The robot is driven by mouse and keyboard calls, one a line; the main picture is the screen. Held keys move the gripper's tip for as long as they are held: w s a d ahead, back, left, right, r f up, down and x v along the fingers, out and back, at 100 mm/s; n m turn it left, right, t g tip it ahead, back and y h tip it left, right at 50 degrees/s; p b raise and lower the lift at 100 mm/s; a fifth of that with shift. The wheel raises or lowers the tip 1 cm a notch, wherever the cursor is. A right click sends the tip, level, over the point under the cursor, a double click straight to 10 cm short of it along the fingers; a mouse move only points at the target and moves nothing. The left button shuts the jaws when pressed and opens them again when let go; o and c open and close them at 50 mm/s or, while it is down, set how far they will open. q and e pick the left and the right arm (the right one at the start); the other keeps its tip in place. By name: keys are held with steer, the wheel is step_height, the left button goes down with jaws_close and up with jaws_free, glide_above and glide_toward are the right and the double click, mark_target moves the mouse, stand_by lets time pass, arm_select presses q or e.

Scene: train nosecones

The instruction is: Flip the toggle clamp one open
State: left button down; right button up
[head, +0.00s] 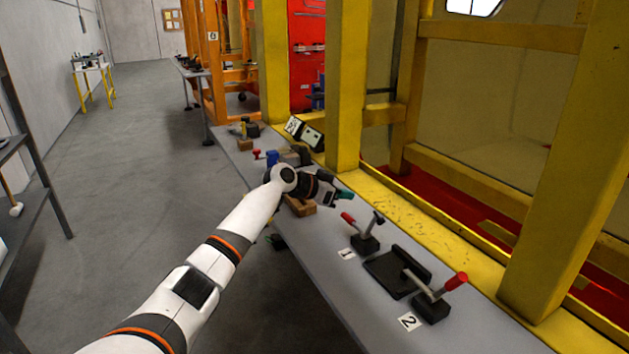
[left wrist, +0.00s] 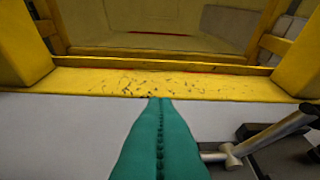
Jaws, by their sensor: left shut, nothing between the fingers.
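Toggle clamp one (head: 366,241) stands on the grey bench beside a card marked 1 (head: 346,254). Its red-tipped handle (head: 348,218) slants up to the left, and a dark-tipped metal arm (head: 377,222) rises to the right. My left gripper (head: 344,195) is over the bench just beyond the clamp, near the red handle tip but apparently apart from it. In the left wrist view its green fingers (left wrist: 160,138) are shut together and empty. Part of a metal clamp (left wrist: 265,138) shows to their right, cut off by the frame edge. My right gripper is not in view.
A second clamp with a red handle (head: 455,282) stands nearer, by a card marked 2 (head: 409,321). A black plate (head: 385,274) lies between the clamps. A wooden block (head: 301,207) is left of my gripper. Yellow posts (head: 346,85) and a yellow ledge (head: 420,219) border the bench.

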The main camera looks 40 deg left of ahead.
arm_select(q)
steer(key=b+v, duration=0.1)
steer(key=v, duration=0.8)
steer(key=shift+s+f+b, duration=0.3)
